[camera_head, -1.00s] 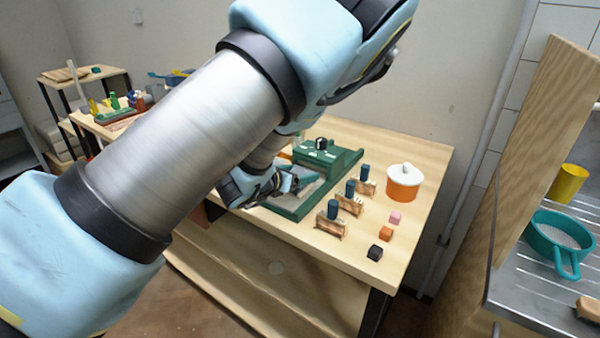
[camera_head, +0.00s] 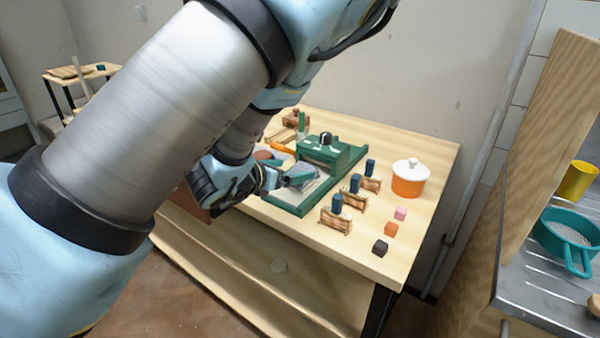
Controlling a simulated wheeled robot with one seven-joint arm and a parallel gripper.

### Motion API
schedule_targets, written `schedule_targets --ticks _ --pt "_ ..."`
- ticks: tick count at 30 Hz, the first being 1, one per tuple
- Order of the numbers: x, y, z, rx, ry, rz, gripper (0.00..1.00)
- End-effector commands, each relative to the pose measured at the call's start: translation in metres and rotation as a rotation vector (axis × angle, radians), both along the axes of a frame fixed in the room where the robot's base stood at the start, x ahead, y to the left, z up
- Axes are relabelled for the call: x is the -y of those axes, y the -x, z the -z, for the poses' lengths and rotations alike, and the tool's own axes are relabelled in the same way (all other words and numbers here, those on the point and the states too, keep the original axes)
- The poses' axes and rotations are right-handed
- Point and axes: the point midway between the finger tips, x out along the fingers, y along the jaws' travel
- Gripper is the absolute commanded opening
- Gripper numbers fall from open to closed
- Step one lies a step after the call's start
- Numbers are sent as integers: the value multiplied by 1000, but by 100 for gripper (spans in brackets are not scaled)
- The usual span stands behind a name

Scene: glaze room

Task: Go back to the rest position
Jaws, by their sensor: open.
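My gripper (camera_head: 291,177) is in front of the green tray-like fixture on the wooden table, at the fixture's left end. Its jaws are apart, with nothing visibly held. My arm crosses the left and top of the view and hides the table's left part. The green fixture (camera_head: 335,180) has a raised green block with a black knob (camera_head: 325,138) on it.
On the table (camera_head: 425,170), several wooden holders with blue pegs (camera_head: 337,204) stand right of the fixture. A metal drainboard with a teal strainer (camera_head: 568,238) is far right.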

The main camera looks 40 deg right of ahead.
Motion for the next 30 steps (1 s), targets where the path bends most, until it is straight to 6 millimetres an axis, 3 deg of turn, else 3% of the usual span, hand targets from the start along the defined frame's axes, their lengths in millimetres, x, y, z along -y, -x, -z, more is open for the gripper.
schedule_targets --ticks 7,18,20,23,27,30 --pt "-33 9 -13 -1 1 0 100" --pt "-43 5 -16 -24 1 -28 100" --pt "-49 -6 -15 -73 4 -86 100" --pt "-72 -38 -9 -227 17 -267 100" --pt "-125 -90 4 -547 86 -646 100" --pt "-167 -117 11 -778 173 -924 100"
